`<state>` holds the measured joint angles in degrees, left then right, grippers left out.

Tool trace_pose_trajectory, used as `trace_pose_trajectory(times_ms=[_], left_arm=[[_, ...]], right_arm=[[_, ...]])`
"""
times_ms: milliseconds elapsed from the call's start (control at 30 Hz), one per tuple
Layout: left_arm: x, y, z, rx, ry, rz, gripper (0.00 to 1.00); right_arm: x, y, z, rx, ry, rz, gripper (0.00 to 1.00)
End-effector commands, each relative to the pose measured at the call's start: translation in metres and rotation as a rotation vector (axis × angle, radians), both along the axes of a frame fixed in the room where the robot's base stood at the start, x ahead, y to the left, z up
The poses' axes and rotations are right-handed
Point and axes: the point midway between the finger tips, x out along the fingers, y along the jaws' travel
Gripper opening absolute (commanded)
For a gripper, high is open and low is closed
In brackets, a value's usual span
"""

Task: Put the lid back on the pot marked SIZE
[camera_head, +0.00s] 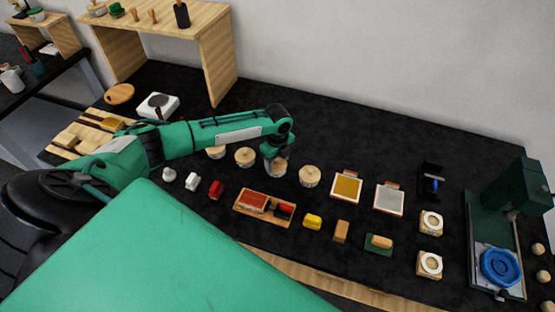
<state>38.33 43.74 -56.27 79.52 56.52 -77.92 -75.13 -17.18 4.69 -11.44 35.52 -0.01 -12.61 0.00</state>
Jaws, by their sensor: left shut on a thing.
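Several small round pots stand in a row at the middle of the black table. The left pot (215,153), the pot beside it (245,157) and the right pot (309,176) have pale wooden tops. My left gripper (277,157) points down over the third pot (275,168). It is shut on what looks like a pale wooden lid, mostly hidden by the fingers. I cannot tell whether the lid touches the pot. The labels are too small to read, so I cannot tell which pot says SIZE. My right gripper is out of view.
In front are a wooden tray (264,207) with red items, a yellow block (313,222) and small blocks. Gold and silver squares (347,186) (389,199) lie to the right. A green press (495,240) stands far right. A wooden shelf (218,60) stands behind.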

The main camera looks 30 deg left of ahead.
Motion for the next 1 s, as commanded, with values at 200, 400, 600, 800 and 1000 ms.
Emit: trace_pose_trajectory(times_ms=[200,400,600,800,1000], left_arm=[[0.0,-0.0002,-0.0003,0.0,0.0,0.0,0.42],[-0.0001,-0.0003,-0.0003,0.0,0.0,0.0,0.71],[-0.0001,-0.0004,-0.0003,-0.001,0.0,0.0,0.89],[-0.0002,-0.0004,-0.0004,-0.001,0.0,0.0,1.0],[-0.0001,-0.0004,0.0003,-0.001,0.0,-0.001,1.0]], right_arm=[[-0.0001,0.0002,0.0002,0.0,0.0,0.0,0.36],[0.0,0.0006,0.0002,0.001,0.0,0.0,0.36],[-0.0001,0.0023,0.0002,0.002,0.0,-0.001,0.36],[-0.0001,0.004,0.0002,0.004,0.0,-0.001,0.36],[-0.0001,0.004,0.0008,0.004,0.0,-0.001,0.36]])
